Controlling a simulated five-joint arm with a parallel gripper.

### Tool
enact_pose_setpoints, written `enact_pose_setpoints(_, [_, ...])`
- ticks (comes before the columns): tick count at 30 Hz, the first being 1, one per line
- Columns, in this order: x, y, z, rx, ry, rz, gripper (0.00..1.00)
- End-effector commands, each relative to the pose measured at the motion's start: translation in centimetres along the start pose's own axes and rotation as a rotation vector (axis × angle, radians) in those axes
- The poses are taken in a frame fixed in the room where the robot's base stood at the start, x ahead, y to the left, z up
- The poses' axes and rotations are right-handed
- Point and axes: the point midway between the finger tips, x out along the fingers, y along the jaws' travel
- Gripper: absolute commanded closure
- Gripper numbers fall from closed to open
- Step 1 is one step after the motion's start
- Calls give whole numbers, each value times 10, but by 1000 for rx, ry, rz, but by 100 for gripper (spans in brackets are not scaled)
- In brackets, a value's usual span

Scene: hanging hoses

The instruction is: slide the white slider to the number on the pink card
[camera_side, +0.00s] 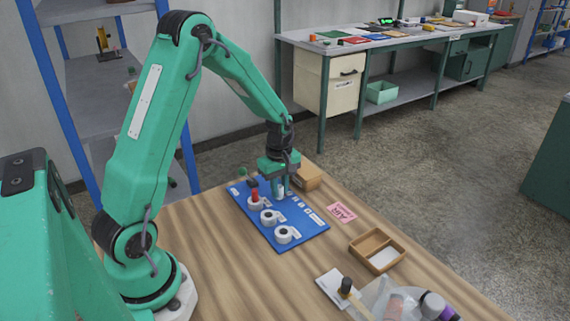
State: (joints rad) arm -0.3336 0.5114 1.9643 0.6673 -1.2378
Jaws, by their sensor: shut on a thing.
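A blue board (309,228) lies on the wooden table. It carries round white dials (285,235), a red-topped piece (255,197), and small white marks along its right side. My gripper (281,186) points down over the board's far right part. It is shut on a small white piece (281,195), which looks like the white slider; the fingers hide most of it and its track. The pink card (341,212) lies flat on the table, right of the board. Its dark print is too small to read for certain.
A cardboard-brown box (307,178) stands just behind my gripper. A wooden tray (357,245) with compartments is to the right. A white pad with a black-topped object (346,287) and several bottles (432,304) are at the front right. The table's front left is clear.

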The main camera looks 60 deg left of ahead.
Motion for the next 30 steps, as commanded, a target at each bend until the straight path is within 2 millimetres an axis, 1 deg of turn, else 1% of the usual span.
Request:
enact_pose_setpoints(1, [-1,1,-11,-5,1,4,100])
enact_pose_setpoints(3, [-1,1,-22,-4,2,4,100])
enact_pose_setpoints(6, [-1,1,-32,-2,2,5,100])
enact_pose_setpoints(9, [-1,1,-36,0,2,5,100])
enact_pose_setpoints(17, [-1,1,-38,-3,3,7,100])
enact_pose_setpoints(18, [-1,1,-38,-4,3,8,72])
enact_pose_setpoints(20, [-1,1,-38,-4,3,7,60])
enact_pose_setpoints(21, [-1,1,-38,-3,2,6,58])
enact_pose_setpoints(30, [-1,0,-36,0,1,3,58])
